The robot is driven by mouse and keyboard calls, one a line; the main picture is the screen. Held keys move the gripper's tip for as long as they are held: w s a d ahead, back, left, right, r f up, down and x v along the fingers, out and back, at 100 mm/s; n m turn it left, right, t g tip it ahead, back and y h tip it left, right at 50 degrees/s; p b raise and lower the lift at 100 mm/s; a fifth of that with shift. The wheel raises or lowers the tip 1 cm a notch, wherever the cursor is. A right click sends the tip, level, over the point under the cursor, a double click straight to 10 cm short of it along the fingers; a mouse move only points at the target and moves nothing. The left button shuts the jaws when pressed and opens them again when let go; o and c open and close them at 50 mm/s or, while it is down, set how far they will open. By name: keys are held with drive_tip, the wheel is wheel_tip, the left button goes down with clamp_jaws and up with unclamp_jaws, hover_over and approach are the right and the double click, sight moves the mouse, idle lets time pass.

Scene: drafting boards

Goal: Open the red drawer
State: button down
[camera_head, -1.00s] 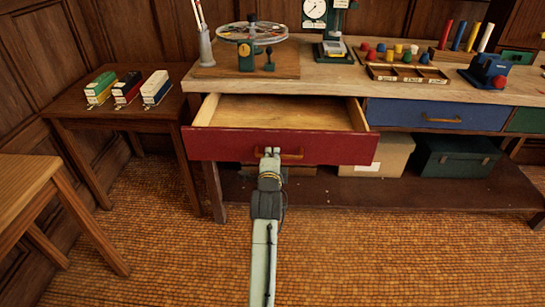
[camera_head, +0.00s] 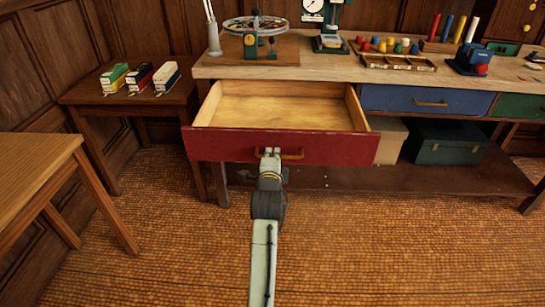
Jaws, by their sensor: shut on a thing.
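The red drawer (camera_head: 215,146) is pulled well out of the left end of the workbench. Its bare wooden inside (camera_head: 280,107) shows and looks empty. My gripper (camera_head: 271,155) is at the middle of the red front, shut on the drawer's handle (camera_head: 292,155). The fingers hide part of the handle.
The workbench (camera_head: 290,71) carries a wheel device (camera_head: 254,26), a dial stand and small coloured pieces. A blue drawer (camera_head: 420,101) and a green drawer (camera_head: 520,107) are closed on the right. Open floor lies in front.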

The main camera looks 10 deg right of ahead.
drive_tip(key=c, duration=1.7)
unclamp_jaws()
drive_tip(key=v, duration=1.2)
